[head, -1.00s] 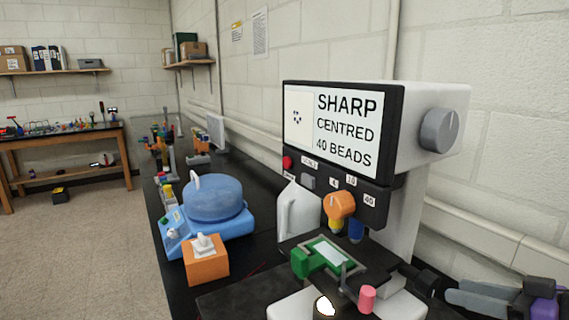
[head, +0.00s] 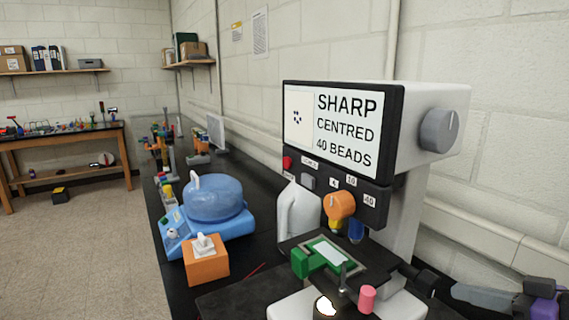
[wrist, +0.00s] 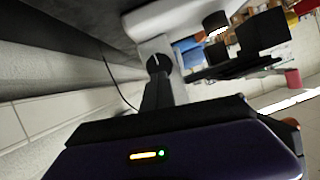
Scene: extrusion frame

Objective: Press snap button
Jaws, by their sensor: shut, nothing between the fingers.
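The microscope-like machine (head: 430,95) has a screen (head: 330,130) reading "SHARP CENTRED 40 BEADS". Below the screen are a red button (head: 287,162) and a grey button (head: 308,181). Their small labels are too blurred for me to tell which is snap. My gripper (head: 455,291) is at the lower right, to the right of the stage and well below and right of both buttons. In the wrist view its shut, empty fingers (wrist: 161,78) point at a dark knob with a white mark (wrist: 158,62). I cannot tell whether they touch it.
An orange dial (head: 340,205) sits under the panel. The green slide holder (head: 310,262) and pink knob (head: 367,298) are at the stage. A white jug (head: 297,215), a blue domed device (head: 213,200) and an orange switch box (head: 205,265) stand left. The wall is close behind.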

